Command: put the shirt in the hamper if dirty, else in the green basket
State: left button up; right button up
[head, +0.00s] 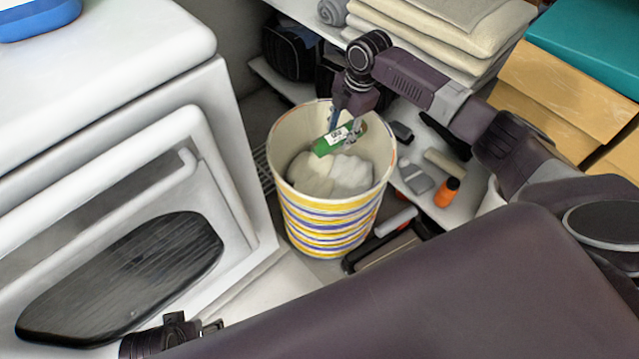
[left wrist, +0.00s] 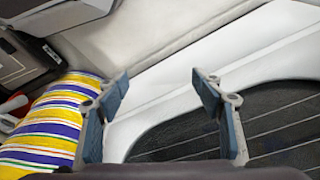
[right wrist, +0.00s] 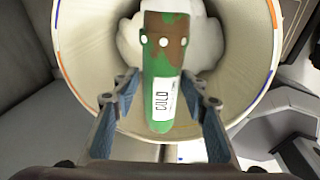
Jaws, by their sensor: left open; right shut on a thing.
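The green shirt (head: 333,142), a small bundle with a white label, is in my right gripper (head: 347,122). The right wrist view shows brown patches like stains and white dots on the shirt (right wrist: 163,60). The gripper is shut on it and holds it over the hamper's opening. The hamper (head: 328,225) is a round, striped bin with white cloth (head: 335,175) inside. I cannot tell if the shirt touches that cloth. My left gripper (left wrist: 162,85) is open and empty in front of the white machine. No green basket shows.
A white front-loading machine (head: 190,75) stands left of the hamper. Shelves behind hold folded cream cloths (head: 450,30). Cardboard boxes with a teal top (head: 595,45) are at the right. An orange bottle (head: 447,192) and small items lie right of the hamper.

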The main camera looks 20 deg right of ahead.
notch_tip(320, 180, down, 2)
jog(key=b, duration=0.2)
jog(key=shift+f+b, duration=0.2)
jog(key=shift+b, duration=0.15)
pick_arm(q)
jog(key=v, duration=0.8)
jog(key=shift+w+r+t, duration=0.3)
jog(key=shift+w+r, duration=0.05)
jog(key=shift+r, duration=0.1)
pick_arm(e)
jog(key=shift+f, duration=0.15)
pick_arm(q)
jog(key=shift+a, duration=0.15)
pick_arm(e)
jog(key=o, duration=1.3)
jog(key=shift+o, duration=0.2)
jog(key=r, duration=0.4)
jog(key=s+d+r, duration=0.1)
jog(key=r, duration=0.7)
jog(key=shift+s+d, duration=0.2)
jog(key=shift+d, duration=0.05)
pick_arm(q)
jog(key=shift+s, duration=0.1)
pick_arm(e)
jog(key=shift+f, duration=0.15)
